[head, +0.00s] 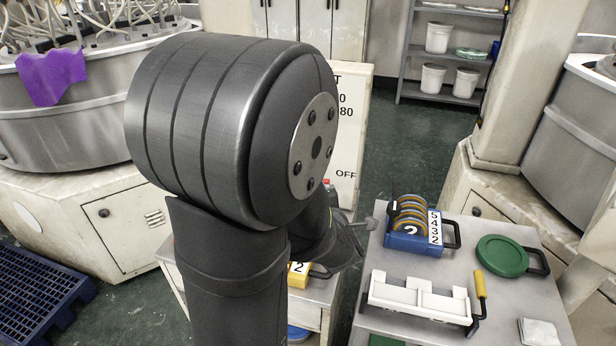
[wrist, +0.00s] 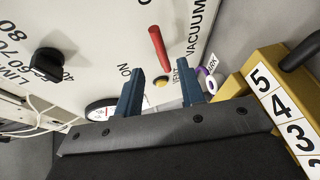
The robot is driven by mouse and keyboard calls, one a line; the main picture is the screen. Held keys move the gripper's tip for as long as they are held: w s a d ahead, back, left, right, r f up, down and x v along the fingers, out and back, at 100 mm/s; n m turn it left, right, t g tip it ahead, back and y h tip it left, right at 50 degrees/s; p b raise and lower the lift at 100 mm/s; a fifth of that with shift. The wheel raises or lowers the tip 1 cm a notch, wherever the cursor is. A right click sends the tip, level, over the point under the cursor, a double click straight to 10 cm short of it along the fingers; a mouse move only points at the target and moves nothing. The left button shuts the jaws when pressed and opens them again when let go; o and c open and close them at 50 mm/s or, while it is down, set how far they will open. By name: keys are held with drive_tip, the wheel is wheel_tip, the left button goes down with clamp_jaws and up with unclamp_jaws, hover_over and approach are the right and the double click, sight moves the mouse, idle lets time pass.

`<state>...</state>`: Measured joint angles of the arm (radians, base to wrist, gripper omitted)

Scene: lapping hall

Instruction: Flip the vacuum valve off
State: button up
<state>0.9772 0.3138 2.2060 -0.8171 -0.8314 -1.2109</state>
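The vacuum valve's red lever (wrist: 158,48) stands out from a white panel (wrist: 100,30) in the wrist view, with a yellowish hub (wrist: 162,82) near its lower end. "VACUUM" and "ON" are printed beside it. My gripper (wrist: 160,70) is open, its two blue fingers apart on either side of the hub; the lever shows between and beyond the fingertips. I cannot tell whether either finger touches it. In the head view my arm covers most of the panel (head: 348,130); "OFF" shows at its edge, and the lever is not clearly visible there.
A black knob (wrist: 47,63) and a round gauge (wrist: 103,110) sit left of my fingers. A yellow numbered box (wrist: 275,90) is close on the right. A steel table (head: 490,300) holds a blue numbered counter (head: 408,240), a green disc (head: 502,256) and a white holder (head: 420,300).

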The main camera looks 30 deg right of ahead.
drive_tip(key=x, duration=0.9)
drive_tip(key=shift+w, duration=0.1)
clamp_jaws()
